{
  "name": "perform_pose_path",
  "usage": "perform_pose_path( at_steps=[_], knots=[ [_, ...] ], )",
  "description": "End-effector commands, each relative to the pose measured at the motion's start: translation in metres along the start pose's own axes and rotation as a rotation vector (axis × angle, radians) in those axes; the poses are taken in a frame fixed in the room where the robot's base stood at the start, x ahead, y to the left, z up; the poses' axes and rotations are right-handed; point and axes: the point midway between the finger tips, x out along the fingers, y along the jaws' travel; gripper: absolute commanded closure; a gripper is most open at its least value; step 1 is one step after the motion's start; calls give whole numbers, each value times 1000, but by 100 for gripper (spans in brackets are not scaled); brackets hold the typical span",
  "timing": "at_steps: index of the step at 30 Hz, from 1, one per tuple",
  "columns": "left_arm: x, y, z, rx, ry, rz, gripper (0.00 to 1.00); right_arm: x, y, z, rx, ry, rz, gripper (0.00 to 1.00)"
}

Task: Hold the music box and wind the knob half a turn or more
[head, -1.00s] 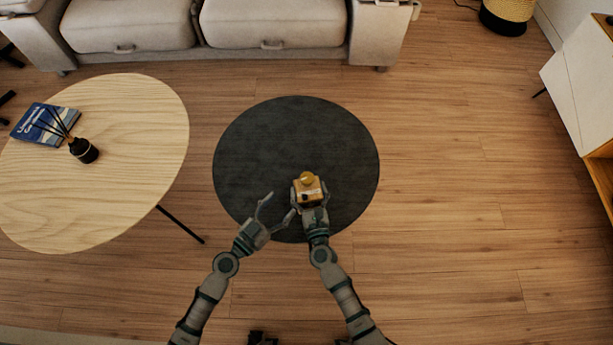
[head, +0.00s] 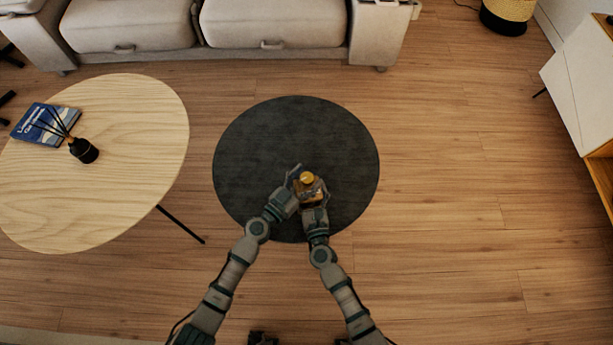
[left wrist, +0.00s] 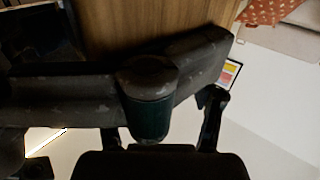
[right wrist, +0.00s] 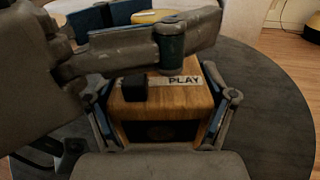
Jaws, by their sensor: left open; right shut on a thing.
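The music box (head: 311,193) is a small wooden box with a round yellow piece (head: 306,177) on top. My right gripper (head: 313,201) is shut on it and holds it over the dark round rug. In the right wrist view the box (right wrist: 165,108) sits between the fingers, with a "PLAY" label (right wrist: 184,79) and a black block (right wrist: 134,88) on its face. My left gripper (head: 294,180) is open close beside the box, at its upper left. Its finger crosses in front of the box top in the right wrist view. Whether it touches the yellow piece is hidden.
The round dark rug (head: 260,150) lies below the grippers. An oval wooden table (head: 130,130) stands to the left, with a blue book (head: 45,125) and a black reed diffuser (head: 83,150). A light sofa (head: 270,25) is at the back. Open floor (head: 460,200) lies to the right.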

Motion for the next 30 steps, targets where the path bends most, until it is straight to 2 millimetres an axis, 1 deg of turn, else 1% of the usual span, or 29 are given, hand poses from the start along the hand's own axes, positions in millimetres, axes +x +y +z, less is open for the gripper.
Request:
perform_pose_path(
  at_steps=[1,2,3,5,6,9,15,20,26,30],
  knots=[
    [0,0,0,0,0,0,32,0,0,-1,0,1,-1,75],
    [0,0,0,0,0,0,37,0,0,-1,0,1,-1,75],
    [0,0,0,0,0,0,47,0,0,-1,1,1,-1,75],
    [0,0,0,0,0,0,62,0,0,-1,1,1,-1,75],
    [0,0,0,0,0,0,72,0,0,-1,1,1,-1,75],
    [0,0,0,0,0,-1,93,0,0,-1,1,1,-1,75],
    [0,-1,0,0,-1,5,93,0,0,-1,1,1,0,75],
    [0,-3,0,0,-4,47,93,0,0,-1,0,1,0,75],
    [0,-4,0,-1,-4,164,93,0,0,-1,0,1,0,75],
    [1,-5,0,-1,-5,276,93,-1,0,-1,0,1,0,75]
  ],
)
